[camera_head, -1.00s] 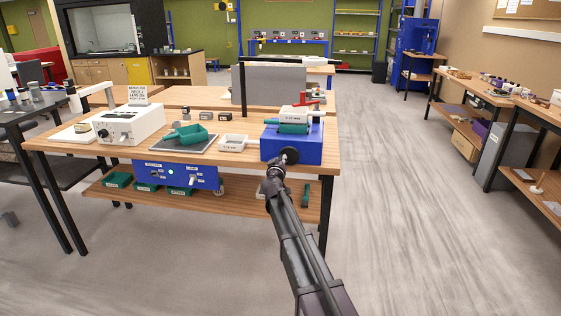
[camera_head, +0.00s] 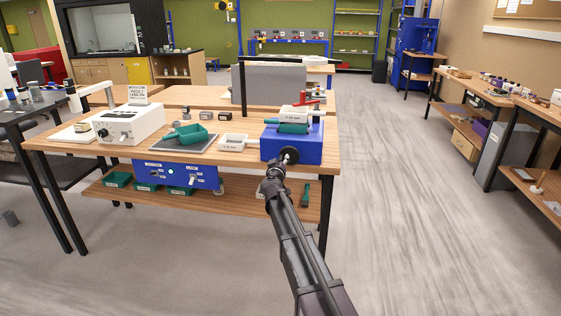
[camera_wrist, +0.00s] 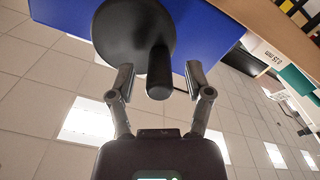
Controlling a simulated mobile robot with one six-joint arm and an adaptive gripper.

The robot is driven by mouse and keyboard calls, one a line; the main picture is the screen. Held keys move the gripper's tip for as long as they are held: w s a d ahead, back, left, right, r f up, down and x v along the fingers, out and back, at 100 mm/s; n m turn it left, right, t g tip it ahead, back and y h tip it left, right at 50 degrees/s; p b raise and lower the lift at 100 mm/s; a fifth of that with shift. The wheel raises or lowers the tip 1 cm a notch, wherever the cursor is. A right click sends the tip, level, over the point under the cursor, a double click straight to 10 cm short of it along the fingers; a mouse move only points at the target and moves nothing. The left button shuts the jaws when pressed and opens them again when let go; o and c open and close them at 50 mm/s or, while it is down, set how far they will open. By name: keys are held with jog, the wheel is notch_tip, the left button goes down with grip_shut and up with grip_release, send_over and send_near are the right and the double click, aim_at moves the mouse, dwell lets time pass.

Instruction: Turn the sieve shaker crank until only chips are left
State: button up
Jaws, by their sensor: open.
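The sieve shaker is a blue box (camera_head: 312,150) at the right end of the wooden bench. On it sit a white labelled sieve (camera_head: 299,112) and a teal tray (camera_head: 293,128), with a red part (camera_head: 314,103) beside them. What is inside the sieve cannot be made out. The black round crank (camera_head: 290,156) is on the box's front; in the wrist view its disc (camera_wrist: 128,30) carries a dark peg handle (camera_wrist: 159,72). My gripper (camera_head: 279,164) is at the crank. In the wrist view its open fingers (camera_wrist: 159,84) stand either side of the peg, with gaps showing.
Left of the shaker are a white tray (camera_head: 233,143), a green scoop-like tray (camera_head: 195,136) on a grey mat, and a white instrument box (camera_head: 130,124). A lower shelf (camera_head: 245,205) holds green trays. The floor to the right (camera_head: 400,200) is clear.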

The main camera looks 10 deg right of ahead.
jog(key=v, duration=1.1)
jog(key=shift+s, duration=0.3)
jog(key=shift+w, duration=0.15)
dwell(1.0)
jog(key=shift+w+d+n, duration=0.15)
jog(key=shift+w+n, duration=0.35)
jog(key=shift+w, duration=0.15)
jog(key=shift+w+d+n, duration=0.15)
jog(key=shift+w+n, duration=0.35)
jog(key=shift+w, duration=0.1)
jog(key=shift+w, duration=0.15)
jog(key=shift+x, duration=4.6)
jog(key=shift+d, duration=0.1)
